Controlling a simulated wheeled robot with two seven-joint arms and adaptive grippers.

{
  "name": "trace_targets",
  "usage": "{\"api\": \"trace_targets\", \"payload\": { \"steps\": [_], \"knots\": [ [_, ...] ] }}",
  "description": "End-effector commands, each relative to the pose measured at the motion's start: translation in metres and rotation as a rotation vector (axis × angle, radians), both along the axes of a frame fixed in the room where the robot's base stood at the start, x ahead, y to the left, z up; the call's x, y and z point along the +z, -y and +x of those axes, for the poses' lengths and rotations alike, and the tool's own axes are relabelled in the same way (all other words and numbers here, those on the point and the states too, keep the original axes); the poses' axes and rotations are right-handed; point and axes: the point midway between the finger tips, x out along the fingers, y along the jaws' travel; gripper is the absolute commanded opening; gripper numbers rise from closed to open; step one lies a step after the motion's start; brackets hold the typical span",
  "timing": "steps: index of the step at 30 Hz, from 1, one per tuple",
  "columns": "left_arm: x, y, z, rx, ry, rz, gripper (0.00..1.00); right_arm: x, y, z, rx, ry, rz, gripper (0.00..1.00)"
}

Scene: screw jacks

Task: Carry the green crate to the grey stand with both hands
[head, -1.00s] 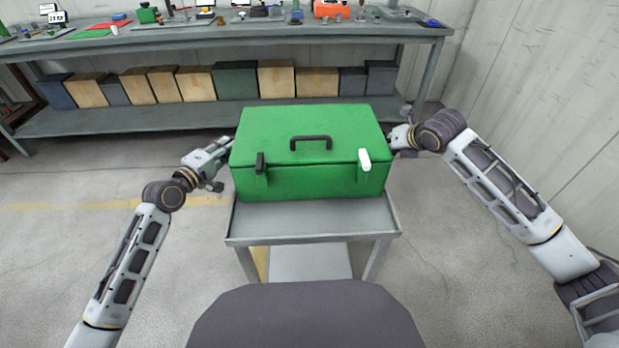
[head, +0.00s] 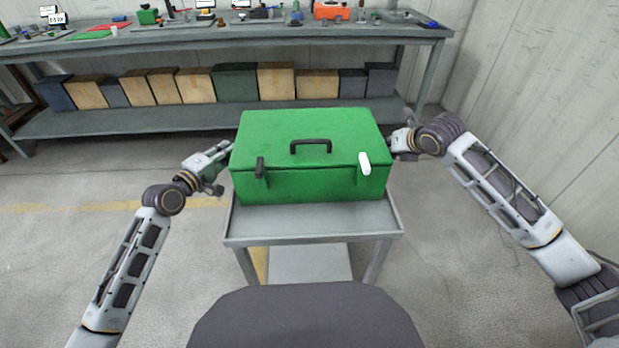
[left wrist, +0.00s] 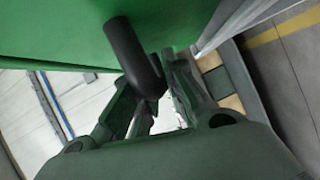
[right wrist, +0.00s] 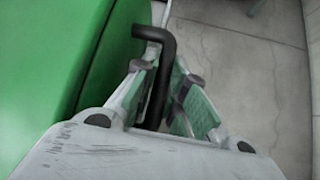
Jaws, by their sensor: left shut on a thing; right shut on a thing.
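The green crate (head: 310,185) is closed and level, with a black top handle and one black and one white front latch. It is over the back part of the grey stand (head: 310,222); I cannot tell whether its base touches the top. My left gripper (head: 226,150) is at the crate's left side, shut on a dark side handle (left wrist: 130,55) in the left wrist view. My right gripper (head: 391,140) is at the right side, shut on a black side handle (right wrist: 157,85) in the right wrist view. The crate partly hides both gripper tips in the head view.
A long grey workbench (head: 120,47) with tools stands behind, with several boxes (head: 237,83) on its lower shelf. A pale wall (head: 540,90) rises at the right. Floor is clear left of the stand.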

Motion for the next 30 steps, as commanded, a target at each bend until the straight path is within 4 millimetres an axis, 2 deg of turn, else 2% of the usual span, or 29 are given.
{"api": "trace_targets", "payload": {
  "steps": [6,7,11,23,30],
  "knots": [
    [-0.0005,-0.0016,0.0008,0.004,0.007,-0.001,0.0,-0.0007,0.0018,0.0012,-0.003,0.007,-0.001,0.0],
    [-0.0033,-0.0014,0.0004,0.002,0.001,0.001,0.17,-0.0031,0.0018,0.0005,-0.004,0.0,-0.002,0.17],
    [-0.0027,-0.0011,0.0004,0.002,0.001,0.001,0.34,-0.0026,0.0012,0.0004,-0.002,0.001,-0.002,0.34],
    [-0.003,-0.0006,-0.0007,0.0,0.0,0.0,0.35,-0.003,0.0003,0.0001,0.0,0.0,0.0,0.35],
    [-0.003,-0.0052,-0.0081,0.001,-0.001,0.0,0.35,-0.003,0.0001,0.0,0.0,0.0,0.0,0.35]
  ]
}}
